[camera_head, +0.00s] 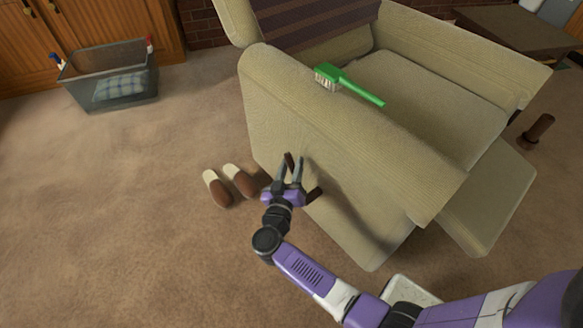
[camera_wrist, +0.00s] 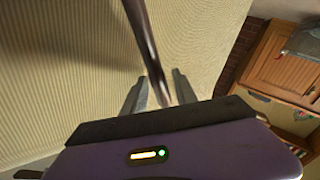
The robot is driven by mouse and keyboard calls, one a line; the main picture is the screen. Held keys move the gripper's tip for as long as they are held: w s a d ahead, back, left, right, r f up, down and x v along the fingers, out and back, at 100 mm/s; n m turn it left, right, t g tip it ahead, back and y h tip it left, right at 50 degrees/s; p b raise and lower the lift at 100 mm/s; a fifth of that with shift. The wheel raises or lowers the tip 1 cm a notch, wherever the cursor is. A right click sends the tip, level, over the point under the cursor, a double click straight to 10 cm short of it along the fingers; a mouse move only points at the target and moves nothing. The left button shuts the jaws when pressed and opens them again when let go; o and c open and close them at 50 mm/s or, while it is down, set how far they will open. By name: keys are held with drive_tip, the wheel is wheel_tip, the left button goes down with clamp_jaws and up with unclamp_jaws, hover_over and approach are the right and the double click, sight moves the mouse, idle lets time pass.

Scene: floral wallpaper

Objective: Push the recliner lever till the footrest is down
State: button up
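The beige recliner (camera_head: 345,175) stands at centre right, its side panel facing my gripper. Its footrest (camera_head: 488,200) sticks out from the front, slanting. A dark brown lever (camera_head: 289,161) shows at the side panel; in the wrist view the dark rod (camera_wrist: 148,50) runs from the top edge down between my fingers. My gripper (camera_head: 290,168) is beside the side panel with its fingers apart, and in the wrist view (camera_wrist: 160,90) the rod lies between them. I cannot tell whether a finger touches it. Another dark brown piece (camera_head: 315,194) shows just right of my gripper; its link to the lever is hidden.
A green brush (camera_head: 345,84) lies on the near armrest. A pair of brown and white slippers (camera_head: 230,186) lies on the carpet left of my gripper. A grey basket (camera_head: 110,80) stands by the wooden cabinet (camera_head: 90,30).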

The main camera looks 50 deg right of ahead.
drive_tip(key=shift+d, duration=0.15)
clamp_jaws()
idle(1.4)
